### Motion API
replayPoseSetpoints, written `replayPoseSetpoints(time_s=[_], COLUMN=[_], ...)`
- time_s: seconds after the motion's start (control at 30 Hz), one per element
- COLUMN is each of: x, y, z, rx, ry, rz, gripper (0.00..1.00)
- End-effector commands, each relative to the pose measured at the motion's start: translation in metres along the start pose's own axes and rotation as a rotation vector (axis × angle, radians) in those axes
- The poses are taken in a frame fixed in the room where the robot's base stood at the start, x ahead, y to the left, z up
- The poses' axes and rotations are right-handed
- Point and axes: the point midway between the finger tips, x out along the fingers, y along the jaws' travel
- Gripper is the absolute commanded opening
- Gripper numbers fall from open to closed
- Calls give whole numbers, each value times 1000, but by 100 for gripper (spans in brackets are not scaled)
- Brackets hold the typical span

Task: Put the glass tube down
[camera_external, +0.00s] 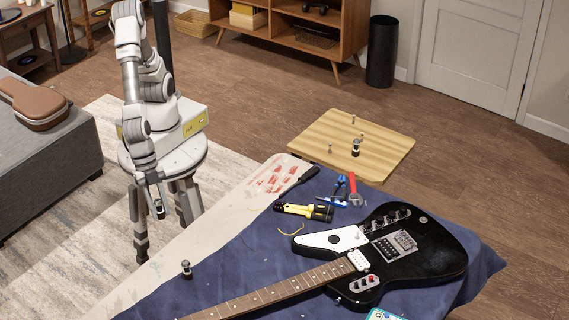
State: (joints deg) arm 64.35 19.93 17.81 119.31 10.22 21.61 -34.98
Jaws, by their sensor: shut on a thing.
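My gripper (156,198) points down at the left end of the workbench, in front of my stand. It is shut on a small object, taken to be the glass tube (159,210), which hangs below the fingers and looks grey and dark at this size. Its clear part and the exact grip are too small to make out. The held tube is apart from the bench top (225,207), whose pale left edge lies to its right.
A small dark-topped piece (186,269) stands near the cloth's left edge. A wooden stool top (375,160) behind holds several small pieces. Pale bench space lies between.

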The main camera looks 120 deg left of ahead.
Motion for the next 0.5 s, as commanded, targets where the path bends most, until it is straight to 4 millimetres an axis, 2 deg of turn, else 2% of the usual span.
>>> replayPoseSetpoints(time_s=[0.03, 0.3, 0.5], x=[11, 49, 67], y=[-9, -44, -60], z=[-4, -22, -32], rx=[-6, -5, -2], ry=[0, -1, 0], rz=[-3, -2, -1], gripper=[1, 1, 1])
